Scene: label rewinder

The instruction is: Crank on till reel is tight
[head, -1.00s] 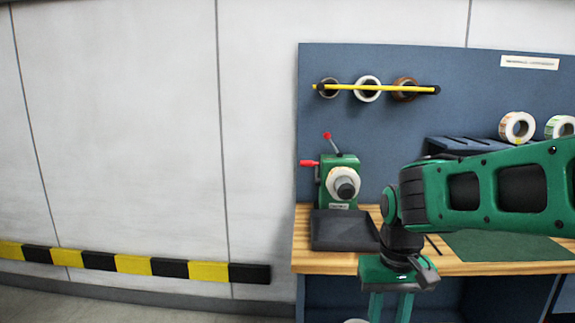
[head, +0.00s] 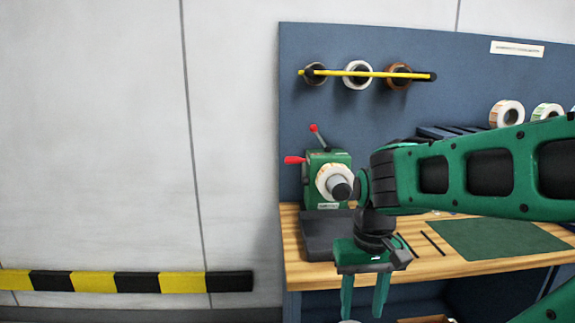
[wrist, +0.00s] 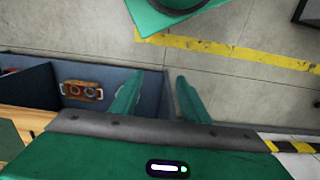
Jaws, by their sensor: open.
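The label rewinder (head: 312,171) is a green machine at the left end of the workbench. A whitish label reel (head: 324,185) with a grey hub (head: 340,188) sits on its front. A red-knobbed handle (head: 294,160) sticks out to its left, and a lever with a red tip (head: 314,128) rises from its top. I cannot tell how tight the reel is. My gripper (head: 364,297) is open and empty, pointing down in front of the bench edge, right of and below the rewinder. In the wrist view my gripper (wrist: 157,100) shows two separated green fingers with nothing between.
A dark tray (head: 325,236) lies in front of the rewinder. A green mat (head: 497,238) covers the bench's right part. A yellow rod (head: 368,73) holding tape rolls hangs on the blue back panel. A black-and-yellow strip (head: 125,282) runs along the wall.

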